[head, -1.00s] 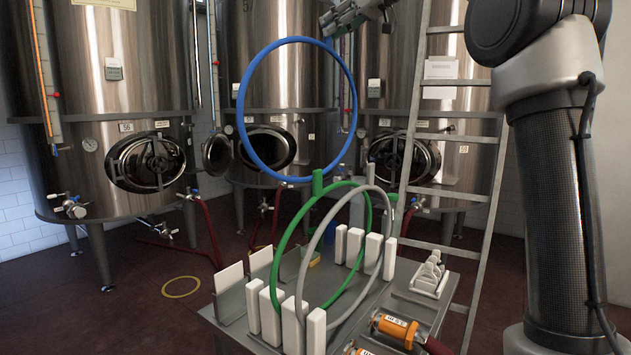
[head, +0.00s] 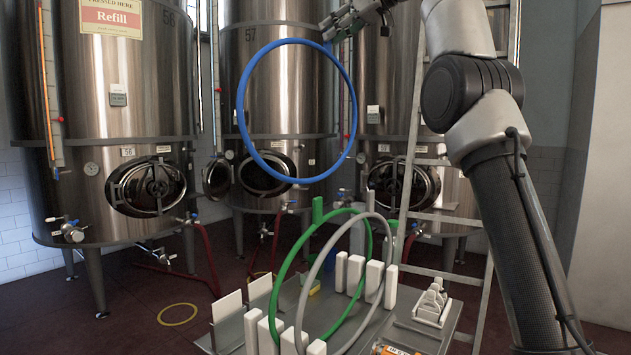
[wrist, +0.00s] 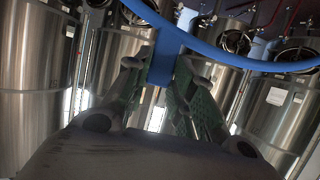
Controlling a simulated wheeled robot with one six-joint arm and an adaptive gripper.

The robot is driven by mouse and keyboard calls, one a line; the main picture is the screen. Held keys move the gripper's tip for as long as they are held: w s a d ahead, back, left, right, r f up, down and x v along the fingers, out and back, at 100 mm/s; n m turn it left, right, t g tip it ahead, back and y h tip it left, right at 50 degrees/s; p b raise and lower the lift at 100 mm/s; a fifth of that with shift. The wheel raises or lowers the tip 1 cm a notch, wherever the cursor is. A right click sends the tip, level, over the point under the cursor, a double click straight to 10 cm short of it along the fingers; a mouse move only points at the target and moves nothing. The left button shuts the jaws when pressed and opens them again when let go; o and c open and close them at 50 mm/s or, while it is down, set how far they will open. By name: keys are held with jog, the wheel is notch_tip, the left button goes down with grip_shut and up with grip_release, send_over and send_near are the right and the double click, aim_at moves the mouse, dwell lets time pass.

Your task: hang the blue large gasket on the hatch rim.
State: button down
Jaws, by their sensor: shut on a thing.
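The blue large gasket (head: 240,110) is a big thin ring hanging upright in the air in the head view, in front of the middle tank. My gripper (head: 340,24) is shut on its upper right edge, at the top of the view. In the wrist view the blue gasket (wrist: 232,56) crosses the top, with a blue part between the fingers (wrist: 160,75). Behind the ring, the middle tank's oval hatch rim (head: 267,174) shows partly; its round door (head: 217,179) is swung open to the left. The ring is apart from the rim.
A grey rack table (head: 345,335) below holds a green ring (head: 280,275) and a grey ring (head: 312,270) upright between white blocks. A ladder (head: 408,190) stands right of the ring. The left tank's hatch (head: 150,188) has its door across it. A yellow ring (head: 178,314) lies on the floor.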

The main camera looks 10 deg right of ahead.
jog(key=shift+s, duration=0.1)
jog(key=s+d, duration=1.5)
jog(key=shift+s+d, duration=0.2)
jog(key=shift+d, duration=0.05)
dwell(1.1)
dwell(1.3)
